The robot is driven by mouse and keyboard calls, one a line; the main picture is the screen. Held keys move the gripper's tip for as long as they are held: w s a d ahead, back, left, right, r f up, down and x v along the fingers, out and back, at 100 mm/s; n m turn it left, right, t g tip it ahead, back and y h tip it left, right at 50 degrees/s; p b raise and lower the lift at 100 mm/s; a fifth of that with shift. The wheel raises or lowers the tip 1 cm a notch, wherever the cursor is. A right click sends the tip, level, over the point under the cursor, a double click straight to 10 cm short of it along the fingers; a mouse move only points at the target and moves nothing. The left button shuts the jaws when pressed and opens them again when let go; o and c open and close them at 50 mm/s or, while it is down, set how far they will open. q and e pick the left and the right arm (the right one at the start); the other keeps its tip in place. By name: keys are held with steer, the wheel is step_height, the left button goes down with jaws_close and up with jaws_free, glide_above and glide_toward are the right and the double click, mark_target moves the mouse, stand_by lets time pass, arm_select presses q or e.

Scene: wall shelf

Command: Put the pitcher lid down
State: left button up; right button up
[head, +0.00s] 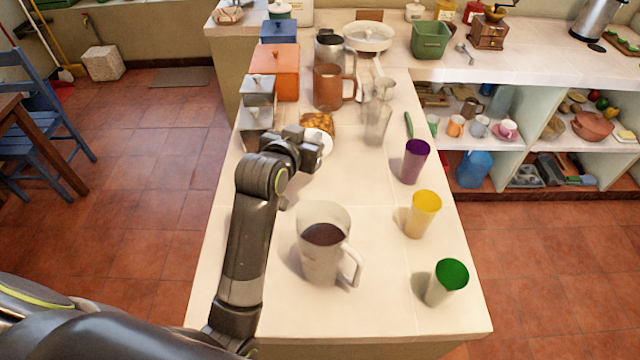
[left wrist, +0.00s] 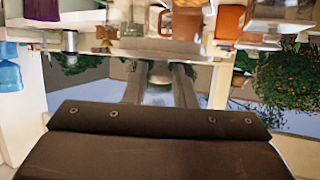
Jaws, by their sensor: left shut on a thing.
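The open white pitcher (head: 312,268) stands upright on the counter with dark liquid inside and its handle to the right. My left gripper (head: 314,150) is beyond the pitcher, above the counter, and is shut on a white round piece, which looks like the pitcher lid (head: 324,141). The gripper hides part of the lid. In the left wrist view a pale, blurred piece, probably the lid (left wrist: 160,77), shows between the two fingers of the gripper (left wrist: 160,92). I cannot tell whether the lid touches the counter. My right gripper is not in view.
Purple (head: 413,165), yellow (head: 422,218) and green (head: 447,285) cups stand along the counter's right side. A glass jug (head: 378,115), a brown mug (head: 328,90) and an orange box (head: 275,70) stand farther back. The counter (head: 370,195) is clear between pitcher and purple cup.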

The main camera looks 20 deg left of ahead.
arm_select(q)
steer(key=shift+w+d+f, duration=0.2)
steer(key=shift+w+f, duration=0.6)
steer(key=shift+f, duration=0.15)
step_height(320, 180, down, 10)
steer(key=shift+w+r+p, duration=0.1)
steer(key=shift+p, duration=0.55)
steer(key=shift+f, duration=0.3)
steer(key=shift+f, duration=0.6)
steer(key=o, duration=1)
steer(key=shift+c, duration=0.2)
